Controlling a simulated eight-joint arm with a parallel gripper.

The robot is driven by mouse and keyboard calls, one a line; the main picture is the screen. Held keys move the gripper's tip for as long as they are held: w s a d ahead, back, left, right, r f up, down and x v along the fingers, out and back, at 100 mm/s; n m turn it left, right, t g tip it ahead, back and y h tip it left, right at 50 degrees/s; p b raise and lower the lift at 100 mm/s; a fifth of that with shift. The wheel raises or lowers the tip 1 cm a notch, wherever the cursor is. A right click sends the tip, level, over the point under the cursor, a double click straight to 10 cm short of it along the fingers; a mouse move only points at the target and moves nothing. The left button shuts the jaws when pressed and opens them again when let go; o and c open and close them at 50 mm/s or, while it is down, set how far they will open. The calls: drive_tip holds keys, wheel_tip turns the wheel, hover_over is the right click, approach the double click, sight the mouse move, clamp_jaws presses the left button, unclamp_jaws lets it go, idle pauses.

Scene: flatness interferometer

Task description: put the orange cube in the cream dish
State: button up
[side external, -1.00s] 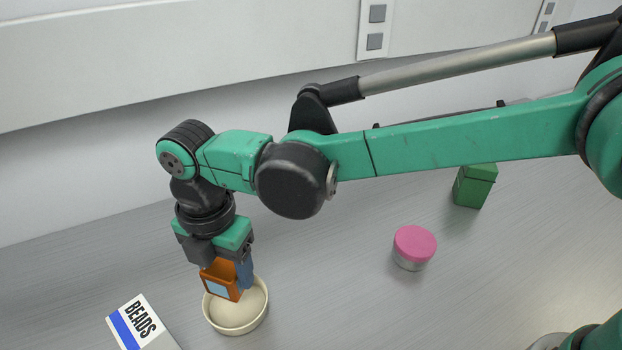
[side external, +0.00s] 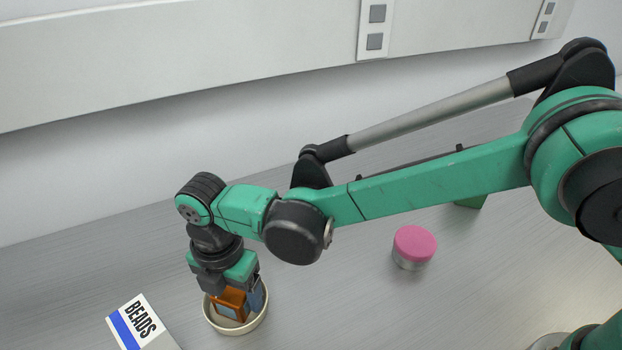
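The orange cube (side external: 229,302) with a pale blue face is at the cream dish, inside its rim as seen from here. The cream dish (side external: 236,329) is round and shallow and stands on the grey table at the lower left. My gripper (side external: 240,299) points down into the dish, its fingers on either side of the cube. A blue-grey finger shows at the cube's right; the other is largely hidden. The gripper looks shut on the cube. Whether the cube touches the dish floor is hard to tell.
A white box marked BEADS (side external: 141,324) with a blue stripe lies left of the dish. A pink-lidded jar (side external: 413,247) stands to the right. A green block (side external: 470,201) is mostly hidden behind my arm. The table between dish and jar is clear.

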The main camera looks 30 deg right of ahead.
wheel_tip(320, 180, up, 12)
drive_tip(key=w+d+r+m+t+y, duration=0.1)
drive_tip(key=d+r+m, duration=0.1)
drive_tip(key=d+m, duration=0.4)
drive_tip(key=w+d+r+m+t, duration=0.1)
drive_tip(key=d+r+m+t, duration=0.1)
drive_tip(key=d+m, duration=0.45)
drive_tip(key=s+d+f+m+t, duration=0.2)
drive_tip(key=s+d+m, duration=0.1)
drive_tip(key=d+m, duration=0.4)
drive_tip(key=s+d+f+m+t+h, duration=0.1)
drive_tip(key=s+d+f+m+t, duration=0.1)
drive_tip(key=s+d+m, duration=0.2)
drive_tip(key=d+m, duration=0.3)
drive_tip(key=d, duration=0.3)
drive_tip(key=shift+d, duration=0.35)
